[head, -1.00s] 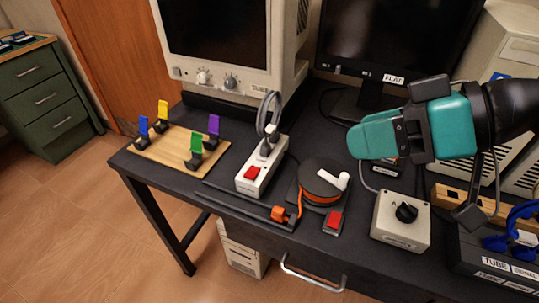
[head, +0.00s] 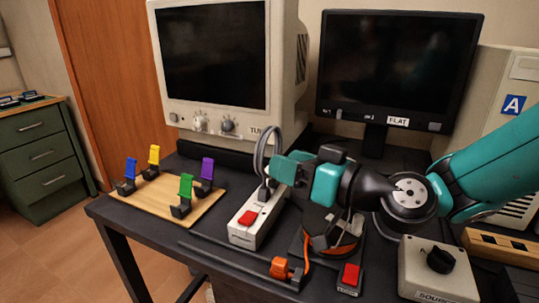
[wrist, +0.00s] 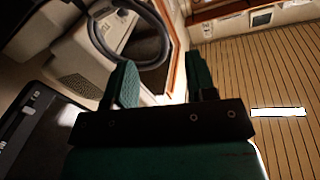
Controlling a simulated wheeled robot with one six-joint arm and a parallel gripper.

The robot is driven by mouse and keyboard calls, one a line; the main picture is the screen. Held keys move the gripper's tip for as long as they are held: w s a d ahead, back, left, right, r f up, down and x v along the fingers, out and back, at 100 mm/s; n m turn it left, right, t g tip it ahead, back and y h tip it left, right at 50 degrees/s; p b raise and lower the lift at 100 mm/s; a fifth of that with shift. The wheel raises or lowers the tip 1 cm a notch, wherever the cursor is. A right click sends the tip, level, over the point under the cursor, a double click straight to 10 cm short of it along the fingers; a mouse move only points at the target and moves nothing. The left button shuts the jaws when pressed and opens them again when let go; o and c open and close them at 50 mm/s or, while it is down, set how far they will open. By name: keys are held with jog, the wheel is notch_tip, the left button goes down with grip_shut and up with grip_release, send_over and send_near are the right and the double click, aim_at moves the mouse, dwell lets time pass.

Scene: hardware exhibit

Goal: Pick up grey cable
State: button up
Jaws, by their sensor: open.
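The grey cable (head: 262,150) is a looped coil standing upright from the white power strip (head: 250,222) in the head view. My gripper (head: 282,168) is just right of the coil, with its teal fingers close to it. In the wrist view the cable shows as a dark loop (wrist: 150,64) beyond and partly behind the left finger. My gripper (wrist: 160,70) is open there, with a gap between its two green fingers. I cannot tell whether a finger touches the cable.
The CRT monitor (head: 213,60) stands behind the cable, and a flat monitor (head: 396,70) to its right. A wooden board (head: 160,205) with coloured clips lies left.

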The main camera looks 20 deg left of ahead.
jog(key=p+x, duration=0.2)
jog(key=x, duration=0.6)
jog(key=shift+a+f, duration=0.15)
jog(key=shift+f, duration=0.05)
grip_shut()
